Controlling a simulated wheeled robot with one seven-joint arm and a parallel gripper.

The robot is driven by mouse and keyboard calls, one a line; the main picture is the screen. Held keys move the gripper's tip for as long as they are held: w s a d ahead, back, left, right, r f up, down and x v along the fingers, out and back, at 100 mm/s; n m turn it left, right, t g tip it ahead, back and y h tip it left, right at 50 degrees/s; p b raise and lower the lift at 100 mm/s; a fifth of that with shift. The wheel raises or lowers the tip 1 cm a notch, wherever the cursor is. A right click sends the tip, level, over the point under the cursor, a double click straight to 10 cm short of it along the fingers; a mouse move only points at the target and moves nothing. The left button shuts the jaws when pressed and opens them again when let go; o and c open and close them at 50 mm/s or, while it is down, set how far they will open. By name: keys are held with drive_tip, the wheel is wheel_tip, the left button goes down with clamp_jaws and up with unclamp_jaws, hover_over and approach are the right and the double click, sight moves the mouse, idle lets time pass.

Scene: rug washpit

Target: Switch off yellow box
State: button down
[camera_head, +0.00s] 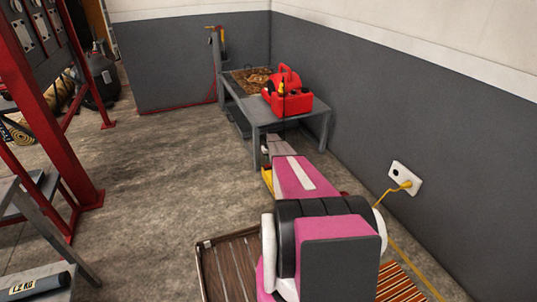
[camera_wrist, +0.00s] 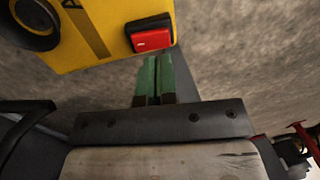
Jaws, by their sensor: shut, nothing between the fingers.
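The yellow box (camera_wrist: 85,35) fills the upper left of the wrist view. It bears a red rocker switch (camera_wrist: 152,40) in a black frame at its right corner and a round black part (camera_wrist: 33,22) at its left. My gripper (camera_wrist: 152,60) is shut and empty, its green fingertips just below the switch in the picture. I cannot tell whether they touch it. In the head view, a yellow sliver (camera_head: 267,178) of the box shows beside my pink arm, which hides the rest and my fingers.
A grey metal table (camera_head: 257,115) with a red tool carrier (camera_head: 288,98) stands by the wall. A wall socket (camera_head: 405,178) has a yellow cable. A brown slatted item (camera_head: 225,270) lies below my arm. A red frame (camera_head: 62,130) stands left; the middle floor is clear.

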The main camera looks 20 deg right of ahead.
sight(269, 166)
drive_tip(key=shift+a+f, duration=0.15)
drive_tip(key=shift+f, duration=0.95)
drive_tip(key=shift+a+f, duration=0.15)
drive_tip(key=shift+f, duration=0.9)
drive_tip(key=shift+a+f+h, duration=0.2)
drive_tip(key=shift+h, duration=0.2)
drive_tip(key=shift+d, duration=0.1)
drive_tip(key=shift+f, duration=0.1)
drive_tip(key=shift+d, duration=0.85)
drive_tip(key=shift+r, duration=0.25)
wheel_tip(269, 166, up, 14)
drive_tip(key=d, duration=0.1)
drive_tip(key=shift+d, duration=0.4)
